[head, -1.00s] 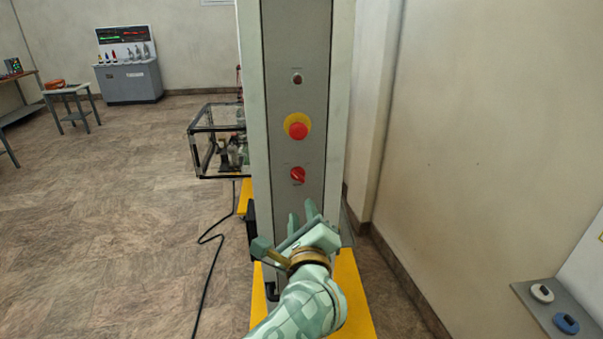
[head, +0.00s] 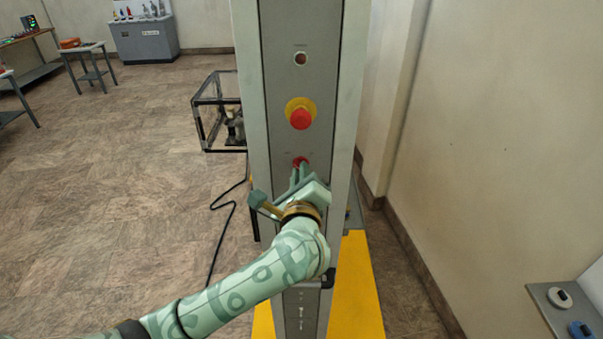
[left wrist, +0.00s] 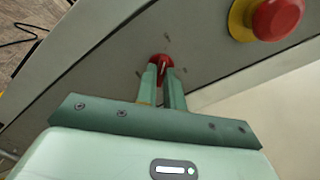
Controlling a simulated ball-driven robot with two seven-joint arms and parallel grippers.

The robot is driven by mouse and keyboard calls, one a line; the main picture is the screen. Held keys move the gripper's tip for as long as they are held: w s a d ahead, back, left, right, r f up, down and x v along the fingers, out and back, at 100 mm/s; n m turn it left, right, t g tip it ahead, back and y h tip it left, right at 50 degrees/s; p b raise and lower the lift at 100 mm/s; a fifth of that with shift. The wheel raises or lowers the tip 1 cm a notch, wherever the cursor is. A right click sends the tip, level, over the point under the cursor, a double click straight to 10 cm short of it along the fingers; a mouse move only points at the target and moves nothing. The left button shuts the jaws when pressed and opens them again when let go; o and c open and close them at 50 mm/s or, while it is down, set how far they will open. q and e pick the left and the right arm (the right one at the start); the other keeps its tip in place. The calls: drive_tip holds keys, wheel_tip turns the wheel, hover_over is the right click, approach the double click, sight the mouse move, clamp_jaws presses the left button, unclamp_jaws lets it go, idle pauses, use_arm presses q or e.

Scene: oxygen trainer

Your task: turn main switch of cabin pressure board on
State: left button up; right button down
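The cabin pressure board (head: 283,215) is a tall grey column with a face plate. Its main switch is a small red rotary knob (head: 300,161) low on that plate, also in the left wrist view (left wrist: 160,59). My left gripper (head: 300,168) has come up from below. In the left wrist view its two fingers (left wrist: 161,72) are close together, one on each side of the knob, and look shut on it. The fingertips partly hide the knob, so its exact turn is hard to read. My right gripper is in neither view.
A red emergency button on a yellow ring (head: 301,118) sits just above the switch, with a dark indicator lamp (head: 300,59) higher up. A clear-walled case (head: 217,112) stands at the left behind the column. A wall (head: 490,150) runs along the right.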

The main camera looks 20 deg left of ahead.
use_arm(q)
drive_tip(key=shift+m, duration=0.3)
clamp_jaws()
drive_tip(key=shift+f+m+p, duration=0.15)
drive_tip(key=shift+m+p, duration=2.45)
drive_tip(key=shift+m, duration=6.1)
drive_tip(key=o, duration=0.6)
unclamp_jaws()
drive_tip(key=v, duration=1.6)
drive_tip(key=shift+s, duration=0.2)
